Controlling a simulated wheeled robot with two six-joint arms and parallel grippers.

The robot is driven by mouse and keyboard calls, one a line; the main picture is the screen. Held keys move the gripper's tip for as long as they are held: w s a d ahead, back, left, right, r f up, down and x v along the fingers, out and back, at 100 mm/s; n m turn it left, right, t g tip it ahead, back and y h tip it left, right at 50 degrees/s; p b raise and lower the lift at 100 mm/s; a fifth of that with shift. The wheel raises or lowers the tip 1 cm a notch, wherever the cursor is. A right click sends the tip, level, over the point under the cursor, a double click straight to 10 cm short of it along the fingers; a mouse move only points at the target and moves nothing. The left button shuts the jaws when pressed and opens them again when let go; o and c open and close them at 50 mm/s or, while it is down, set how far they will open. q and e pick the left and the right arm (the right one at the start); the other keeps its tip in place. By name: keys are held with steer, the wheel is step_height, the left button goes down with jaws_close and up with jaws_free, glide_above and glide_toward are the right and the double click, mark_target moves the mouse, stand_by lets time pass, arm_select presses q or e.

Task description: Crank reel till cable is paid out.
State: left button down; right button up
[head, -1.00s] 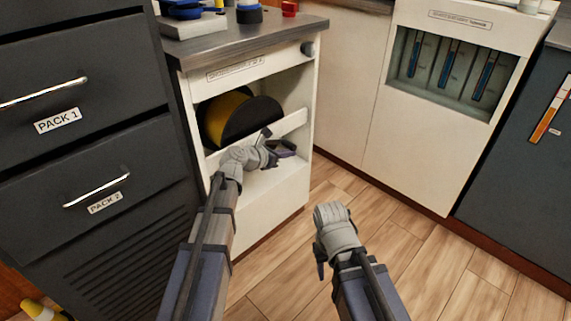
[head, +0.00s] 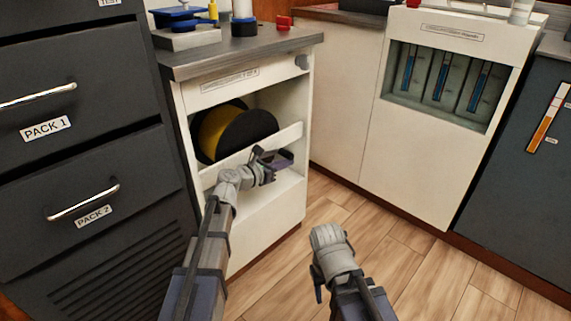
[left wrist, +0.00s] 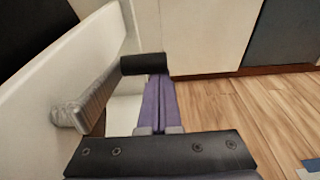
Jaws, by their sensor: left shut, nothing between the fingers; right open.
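The reel (head: 250,128), a dark disc with yellow (head: 213,130) behind it, sits in the open bay of a white cabinet (head: 262,228). In the left wrist view a crank arm (left wrist: 98,95) runs from a grey hub (left wrist: 68,115) on a white panel to a black handle (left wrist: 145,63). My left gripper (head: 284,160) is in front of the bay's lower bar. Its purple fingers (left wrist: 160,105) are together and empty, just below the handle; whether they touch it I cannot tell. My right gripper (head: 319,285) hangs over the floor, away from the reel, its fingers mostly hidden.
A dark drawer cabinet (head: 100,130) stands close on the left, with protruding handles. Blue, yellow and red items lie on the counter (head: 240,52). A white unit with blue gauges (head: 442,75) and a dark panel (head: 520,170) stand right. The wooden floor (head: 400,270) is clear.

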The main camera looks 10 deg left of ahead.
arm_select(q)
step_height(320, 180, down, 4)
steer(key=b, duration=0.4)
steer(key=shift+w+d+f, duration=0.1)
steer(key=shift+f, duration=0.05)
steer(key=c, duration=1.6)
jaws_free()
steer(key=p+v, duration=0.1)
steer(key=v, duration=0.5)
steer(key=p+v, duration=0.1)
steer(key=v, duration=0.3)
steer(key=shift+r+p, duration=0.35)
steer(key=shift+r, duration=0.05)
